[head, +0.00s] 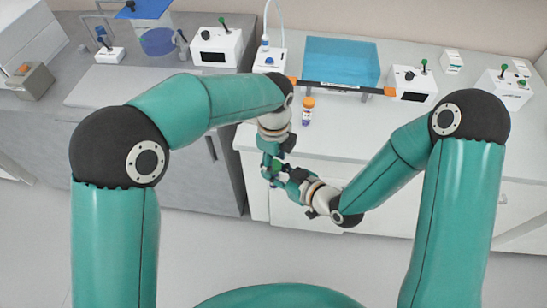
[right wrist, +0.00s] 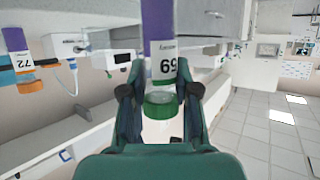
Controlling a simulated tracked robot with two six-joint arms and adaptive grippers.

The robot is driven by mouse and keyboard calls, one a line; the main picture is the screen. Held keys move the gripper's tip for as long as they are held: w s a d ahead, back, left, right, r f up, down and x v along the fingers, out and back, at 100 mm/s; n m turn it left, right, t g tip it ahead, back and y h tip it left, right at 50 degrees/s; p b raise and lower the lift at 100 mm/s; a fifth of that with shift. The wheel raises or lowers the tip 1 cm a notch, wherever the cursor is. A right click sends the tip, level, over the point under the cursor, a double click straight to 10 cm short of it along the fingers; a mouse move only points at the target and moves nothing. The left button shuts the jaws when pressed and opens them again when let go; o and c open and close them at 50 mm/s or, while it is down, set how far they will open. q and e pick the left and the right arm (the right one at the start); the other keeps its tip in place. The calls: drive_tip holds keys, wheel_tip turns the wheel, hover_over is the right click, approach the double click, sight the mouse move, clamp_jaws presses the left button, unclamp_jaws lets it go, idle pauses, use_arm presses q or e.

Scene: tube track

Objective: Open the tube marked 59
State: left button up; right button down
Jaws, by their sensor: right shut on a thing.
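The purple tube (right wrist: 158,27) with a green cap (right wrist: 160,105) shows upside down in the right wrist view. Its white label (right wrist: 165,68) bears two inverted digits; I cannot read the first for certain. My right gripper (right wrist: 158,88) is shut on this tube near its cap end, a finger on each side. In the head view the green cap (head: 277,165) shows small between the grippers, in front of the counter. My left gripper (head: 271,160) is right at the cap, above my right gripper (head: 281,172). Whether its fingers touch the cap is too small to tell.
An orange-capped tube (head: 307,110) stands near the counter's front edge; its label reads 72 inverted in the right wrist view (right wrist: 25,62). Behind it are a dark bar with orange ends (head: 335,86) and a blue bin (head: 342,62). White devices (head: 216,46) line the back.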

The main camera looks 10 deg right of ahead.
use_arm(q)
clamp_jaws()
drive_tip(key=n, duration=0.6)
drive_tip(key=shift+n, duration=0.3)
drive_tip(key=n, duration=0.4)
drive_tip(key=shift+w+r, duration=0.1)
drive_tip(key=n, duration=1)
drive_tip(key=shift+d+n, duration=0.1)
drive_tip(key=shift+n, duration=0.3)
drive_tip(key=n, duration=0.6)
drive_tip(key=shift+n, duration=0.4)
drive_tip(key=shift+d+r, duration=0.1)
drive_tip(key=shift+r, duration=0.05)
drive_tip(key=shift+r, duration=0.1)
